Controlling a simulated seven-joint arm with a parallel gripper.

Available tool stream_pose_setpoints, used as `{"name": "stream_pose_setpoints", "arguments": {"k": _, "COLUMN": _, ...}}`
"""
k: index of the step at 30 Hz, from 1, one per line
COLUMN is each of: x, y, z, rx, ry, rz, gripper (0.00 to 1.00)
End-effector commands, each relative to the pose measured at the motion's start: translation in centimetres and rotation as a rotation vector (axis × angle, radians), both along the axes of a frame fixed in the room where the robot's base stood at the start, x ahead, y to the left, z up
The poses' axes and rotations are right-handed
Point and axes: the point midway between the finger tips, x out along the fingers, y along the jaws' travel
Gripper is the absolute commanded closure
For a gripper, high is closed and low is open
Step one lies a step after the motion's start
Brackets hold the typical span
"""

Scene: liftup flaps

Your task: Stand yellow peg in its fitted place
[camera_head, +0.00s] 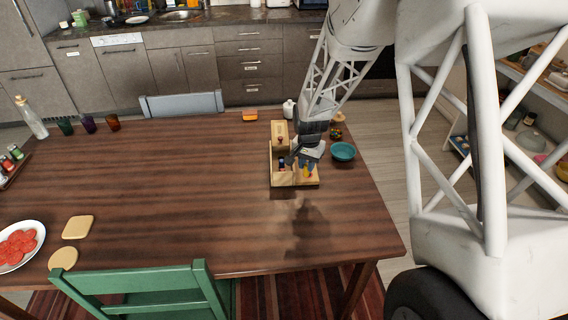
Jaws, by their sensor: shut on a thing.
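A wooden box (274,178) with low walls and compartments sits on the table's right part. The yellow peg (307,170) shows as a small upright yellow shape at the box's right side, directly under my gripper (305,166). My gripper reaches down over the box from above and is shut on the yellow peg. The fingers and the peg are small here, and the peg's lower end is hidden, so I cannot tell whether it touches the box floor. A dark peg with a reddish lower part (282,164) stands in the compartment to the left.
A wooden block or flap with a small knob (279,130) is at the box's back left. A teal bowl (343,151) stands close on the right, with a white bottle (289,109) and an orange item (250,115) behind. The table's middle (190,180) is clear.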

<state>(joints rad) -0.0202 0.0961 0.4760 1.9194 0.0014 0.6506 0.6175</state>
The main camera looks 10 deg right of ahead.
Motion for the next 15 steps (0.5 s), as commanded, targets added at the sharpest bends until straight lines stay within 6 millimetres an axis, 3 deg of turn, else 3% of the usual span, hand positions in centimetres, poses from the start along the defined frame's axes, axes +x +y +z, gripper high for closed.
{"name": "stream_pose_setpoints", "arguments": {"k": 15, "x": 12.0, "y": 5.3, "z": 3.0, "rx": -0.001, "ry": -0.002, "rz": 0.413, "gripper": 1.00}}
